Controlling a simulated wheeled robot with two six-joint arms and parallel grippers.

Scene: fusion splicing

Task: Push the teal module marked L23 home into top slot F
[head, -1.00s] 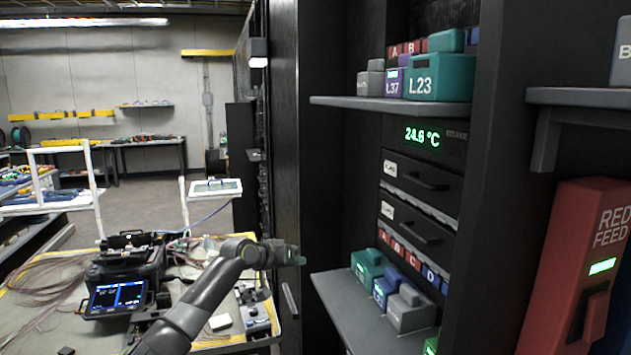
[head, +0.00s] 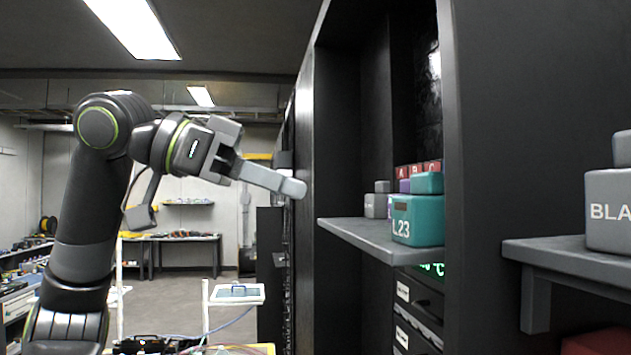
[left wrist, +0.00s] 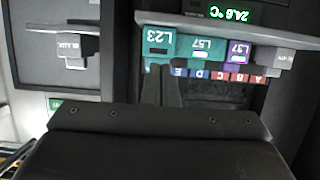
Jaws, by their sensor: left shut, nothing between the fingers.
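The teal module marked L23 (head: 418,222) sits at the front end of the upper grey shelf (head: 362,238), and its front face shows. In the left wrist view, which is upside down, L23 (left wrist: 158,40) is the leftmost of a row of modules. My left gripper (head: 294,188) is raised in front of the shelf, to the left of L23 and apart from it in the head view. Its fingers are shut and empty. In the left wrist view the fingertips (left wrist: 160,72) overlap L23's edge; contact cannot be told. Slot F's label is not readable. My right gripper is not in view.
Another teal module marked L57 (left wrist: 205,47) and a purple module marked L37 (left wrist: 238,50) sit beside L23. Red lettered labels (head: 416,169) show behind them. The dark cabinet wall stands right of the shelf. A grey module marked BLA (head: 608,208) sits on another shelf at right.

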